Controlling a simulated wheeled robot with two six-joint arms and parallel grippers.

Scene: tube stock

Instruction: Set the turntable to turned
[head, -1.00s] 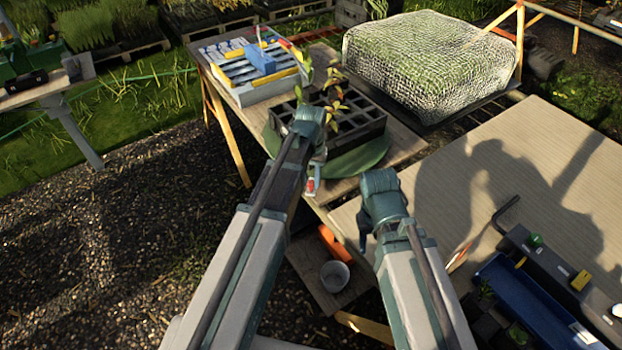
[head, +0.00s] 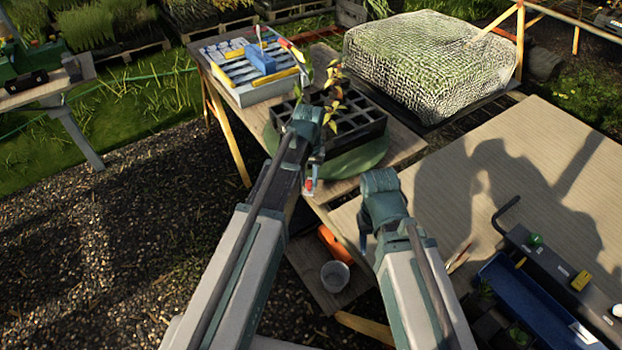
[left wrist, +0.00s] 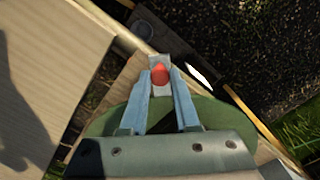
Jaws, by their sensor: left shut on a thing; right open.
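The turntable (head: 362,160) is a round green disc on the corner of the wooden bench in the head view. A black cell tray (head: 358,137) with a few leafy seedlings (head: 334,98) stands on it. My left gripper (head: 310,184) is at the disc's near edge, shut on a small red-tipped handle. In the left wrist view the red handle (left wrist: 159,75) sits between the two fingers, with the green disc (left wrist: 104,122) below them. My arm hides part of the disc and tray. My right gripper (head: 365,238) is open and empty, right of the left one and apart from the turntable.
A grey tray of tools (head: 248,92) stands behind the turntable. A netted green bale (head: 425,65) is at the back right. A wide table (head: 440,200) at right holds a blue trough (head: 525,300). A grey cup (head: 335,275) sits on a lower shelf.

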